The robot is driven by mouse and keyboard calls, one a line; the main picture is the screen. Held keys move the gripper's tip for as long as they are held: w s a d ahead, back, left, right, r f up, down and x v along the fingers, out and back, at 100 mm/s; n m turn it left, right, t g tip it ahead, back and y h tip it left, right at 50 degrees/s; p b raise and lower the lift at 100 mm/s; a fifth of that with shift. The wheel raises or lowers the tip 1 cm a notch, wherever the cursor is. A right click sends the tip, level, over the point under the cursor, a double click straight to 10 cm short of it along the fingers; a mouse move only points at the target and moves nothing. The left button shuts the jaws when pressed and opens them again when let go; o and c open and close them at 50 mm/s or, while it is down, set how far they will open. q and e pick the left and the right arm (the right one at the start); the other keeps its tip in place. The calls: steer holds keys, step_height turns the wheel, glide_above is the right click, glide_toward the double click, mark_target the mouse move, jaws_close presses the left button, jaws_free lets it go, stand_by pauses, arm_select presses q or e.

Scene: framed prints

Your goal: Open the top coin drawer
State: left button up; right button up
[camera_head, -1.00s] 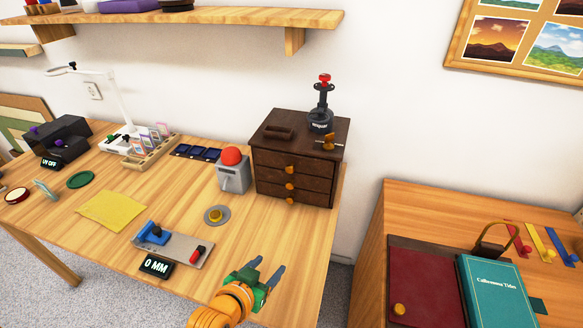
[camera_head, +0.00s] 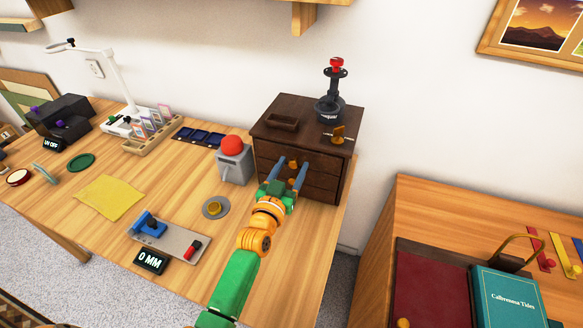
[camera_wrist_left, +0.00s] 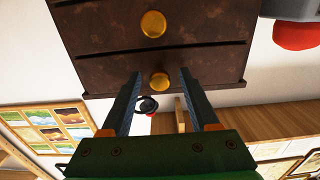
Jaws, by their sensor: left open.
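The dark brown coin cabinet (camera_head: 330,152) stands at the back right of the desk, its drawers looking closed. The top drawer's brass knob (camera_head: 292,163) is at the front. My left gripper (camera_head: 289,168) is open in front of the cabinet, its fingers pointing at the drawer fronts. The left wrist view is upside down; there the top drawer's knob (camera_wrist_left: 160,82) sits between the two open fingertips, not gripped. Another knob (camera_wrist_left: 153,24) on the drawer below shows nearer the picture's top. My right gripper is out of view.
A grey box with a red button (camera_head: 232,160) stands just left of the cabinet. A joystick-like device (camera_head: 331,95) and small tray (camera_head: 282,122) are on top. A round disc (camera_head: 215,208) and a gauge block (camera_head: 172,243) lie left of my arm.

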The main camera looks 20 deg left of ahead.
arm_select(q)
steer(key=shift+s+r, duration=0.1)
steer(key=shift+c, duration=1.1)
jaws_close()
